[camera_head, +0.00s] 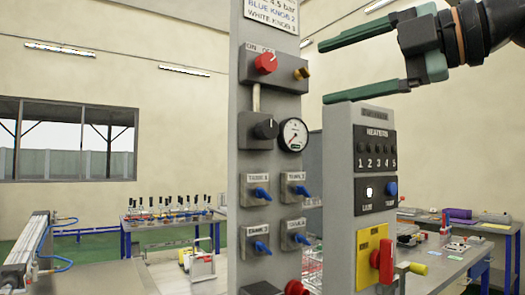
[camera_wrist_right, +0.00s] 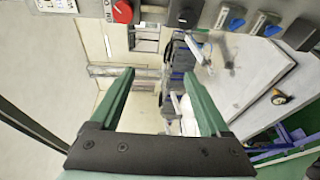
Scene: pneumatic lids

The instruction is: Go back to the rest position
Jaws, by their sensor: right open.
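My right gripper (camera_head: 322,72) comes in from the upper right in the head view. Its two green fingers are spread wide with nothing between them, and they point left towards the tall grey control panel (camera_head: 243,200). In the picture the fingertips appear just right of the panel's upper part, near its red ON/OFF knob (camera_head: 266,63); touch cannot be judged. In the right wrist view the gripper (camera_wrist_right: 158,74) is also open and empty, with the red knob (camera_wrist_right: 122,12) beyond it at the top. My left gripper does not show in either view.
The panel carries a gauge (camera_head: 293,134), a black knob (camera_head: 265,129) and blue valve knobs (camera_head: 260,193). A shorter grey heaters post (camera_head: 338,200) with a red rotary switch (camera_head: 383,260) stands below my right gripper. A laden table (camera_head: 170,217) stands at the back left.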

